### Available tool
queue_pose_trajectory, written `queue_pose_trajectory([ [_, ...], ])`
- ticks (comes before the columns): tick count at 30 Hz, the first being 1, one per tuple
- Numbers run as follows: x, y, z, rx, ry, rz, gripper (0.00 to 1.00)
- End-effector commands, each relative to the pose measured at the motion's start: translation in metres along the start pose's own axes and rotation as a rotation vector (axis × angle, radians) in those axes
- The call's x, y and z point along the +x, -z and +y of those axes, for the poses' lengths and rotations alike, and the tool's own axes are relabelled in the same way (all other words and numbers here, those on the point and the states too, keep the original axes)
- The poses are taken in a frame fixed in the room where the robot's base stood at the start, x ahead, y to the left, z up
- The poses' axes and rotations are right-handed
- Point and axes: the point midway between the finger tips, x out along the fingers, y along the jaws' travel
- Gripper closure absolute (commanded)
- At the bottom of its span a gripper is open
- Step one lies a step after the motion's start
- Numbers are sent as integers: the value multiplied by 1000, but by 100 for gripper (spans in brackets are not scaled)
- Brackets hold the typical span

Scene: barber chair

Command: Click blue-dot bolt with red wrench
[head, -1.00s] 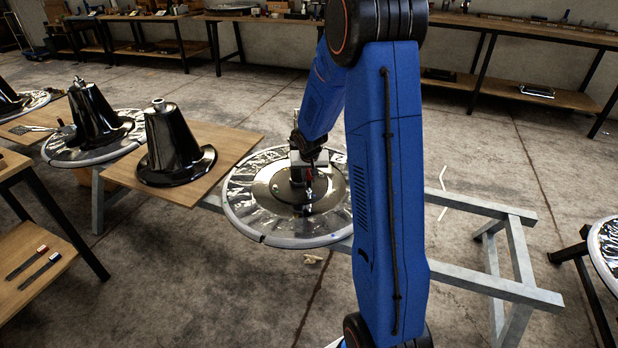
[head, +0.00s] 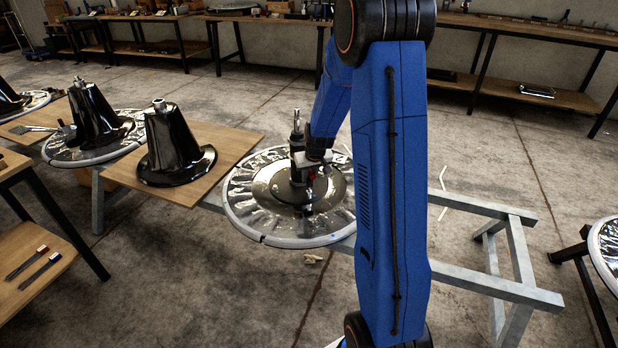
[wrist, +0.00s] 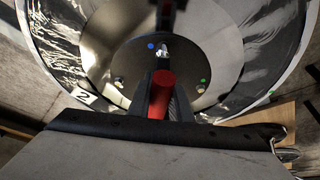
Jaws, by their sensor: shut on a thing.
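A round chrome chair base (head: 245,222) lies on a metal stand, with a grey centre plate and an upright post (head: 296,125). In the wrist view, a blue dot (wrist: 151,46) marks a bolt (wrist: 162,52) on the plate (wrist: 135,55). My gripper (wrist: 160,100) is shut on the red wrench (wrist: 160,88), whose dark shaft points toward the blue-dot bolt. The wrench end is at or very near this bolt; contact cannot be told. In the head view my gripper (head: 308,178) is over the plate, beside the post.
A green dot (wrist: 203,80) marks another bolt (wrist: 201,88); a further bolt (wrist: 119,82) is at left. A white "2" label (wrist: 83,96) is near the rim. Two tools (head: 40,270) lie on the left shelf.

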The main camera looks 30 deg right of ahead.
Motion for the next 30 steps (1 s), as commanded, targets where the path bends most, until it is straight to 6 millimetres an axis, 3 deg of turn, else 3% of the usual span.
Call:
queue_pose_trajectory([
  [30, -47, 20, 0, 0, 0, 1, 100],
])
